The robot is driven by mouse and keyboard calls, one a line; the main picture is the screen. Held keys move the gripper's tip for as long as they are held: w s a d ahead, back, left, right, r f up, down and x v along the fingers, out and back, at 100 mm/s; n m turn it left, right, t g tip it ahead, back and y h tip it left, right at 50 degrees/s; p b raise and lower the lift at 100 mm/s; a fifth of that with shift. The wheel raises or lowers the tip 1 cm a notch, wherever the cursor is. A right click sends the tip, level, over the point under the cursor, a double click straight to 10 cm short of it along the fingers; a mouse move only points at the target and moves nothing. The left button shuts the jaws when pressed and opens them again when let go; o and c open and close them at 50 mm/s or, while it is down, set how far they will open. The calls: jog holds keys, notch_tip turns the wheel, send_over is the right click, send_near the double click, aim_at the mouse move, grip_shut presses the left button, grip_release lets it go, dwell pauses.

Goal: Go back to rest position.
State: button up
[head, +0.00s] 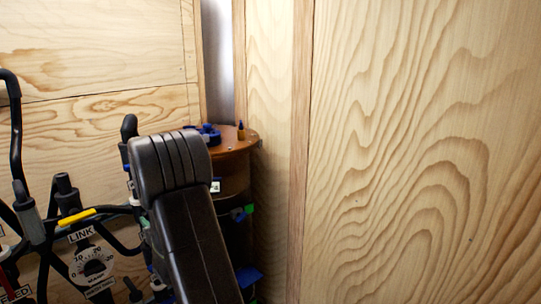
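My gripper does not show in the head view, so its opening and anything in it cannot be seen. A thick black link with a ribbed, rounded top rises from the bottom edge, left of centre. It looks like part of my arm, folded up close to the camera. It hides part of the equipment behind it.
A round brown-topped drum (234,139) stands in the corner, with a blue object (207,131) and a small dark-tipped item (241,131) on top. Black tubing and a dial panel (92,262) marked LINK fill the lower left. A plywood wall (430,150) fills the right.

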jog(key=shift+w+a+r, duration=0.1)
jog(key=shift+w+a, duration=0.25)
jog(key=shift+a, duration=0.1)
jog(key=shift+d+p, duration=0.1)
jog(key=shift+p, duration=0.55)
jog(key=shift+m, duration=0.3)
jog(key=shift+f+b, duration=0.25)
jog(key=shift+b, duration=0.3)
